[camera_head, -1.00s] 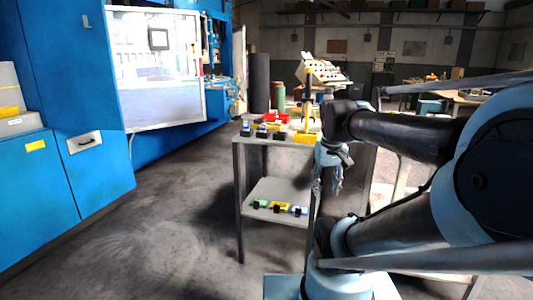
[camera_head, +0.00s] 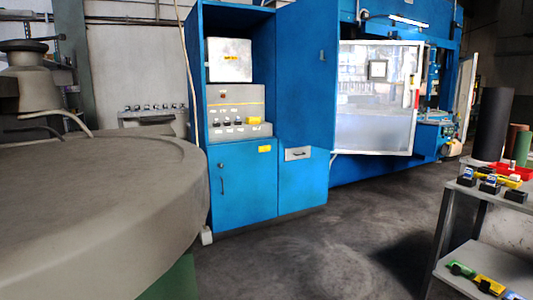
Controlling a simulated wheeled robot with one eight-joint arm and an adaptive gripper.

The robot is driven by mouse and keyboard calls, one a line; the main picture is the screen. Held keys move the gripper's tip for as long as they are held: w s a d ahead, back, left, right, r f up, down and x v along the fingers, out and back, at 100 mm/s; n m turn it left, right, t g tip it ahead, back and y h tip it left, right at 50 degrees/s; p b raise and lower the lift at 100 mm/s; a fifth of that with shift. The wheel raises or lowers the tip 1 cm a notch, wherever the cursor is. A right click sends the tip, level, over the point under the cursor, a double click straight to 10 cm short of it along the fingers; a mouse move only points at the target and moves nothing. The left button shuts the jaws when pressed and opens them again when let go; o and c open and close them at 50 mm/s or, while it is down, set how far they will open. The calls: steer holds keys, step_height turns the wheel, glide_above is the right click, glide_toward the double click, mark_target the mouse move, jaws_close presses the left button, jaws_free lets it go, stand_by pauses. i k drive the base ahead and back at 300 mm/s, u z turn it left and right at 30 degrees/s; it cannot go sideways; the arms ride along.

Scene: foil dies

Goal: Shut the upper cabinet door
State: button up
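The blue cabinet (camera_head: 243,185) stands left of the middle in the head view. Its upper compartment is open and shows a grey box (camera_head: 229,60) and a sloped panel with switches (camera_head: 238,115) inside. The upper cabinet door appears to be the tall blue panel (camera_head: 303,75) at the right side of this opening. It looks swung open to the right, with a small handle (camera_head: 322,56) near its free edge. The lower door is shut. My gripper is not in view.
A large round grey machine table (camera_head: 100,225) fills the left foreground. A metal cart (camera_head: 448,225) with small coloured parts stands at the right edge. A white-framed machine window (camera_head: 375,130) lies beyond the cabinet. Grey floor (camera_head: 320,250) is clear before the cabinet.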

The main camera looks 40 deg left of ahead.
mark_target(308, 85)
steer(key=u, duration=1.7)
steer(key=k, duration=1.05)
steer(key=u, duration=0.4)
steer(key=i, duration=1.05)
steer(key=z, duration=0.4)
steer(key=i, duration=1.05)
steer(key=z, duration=0.55)
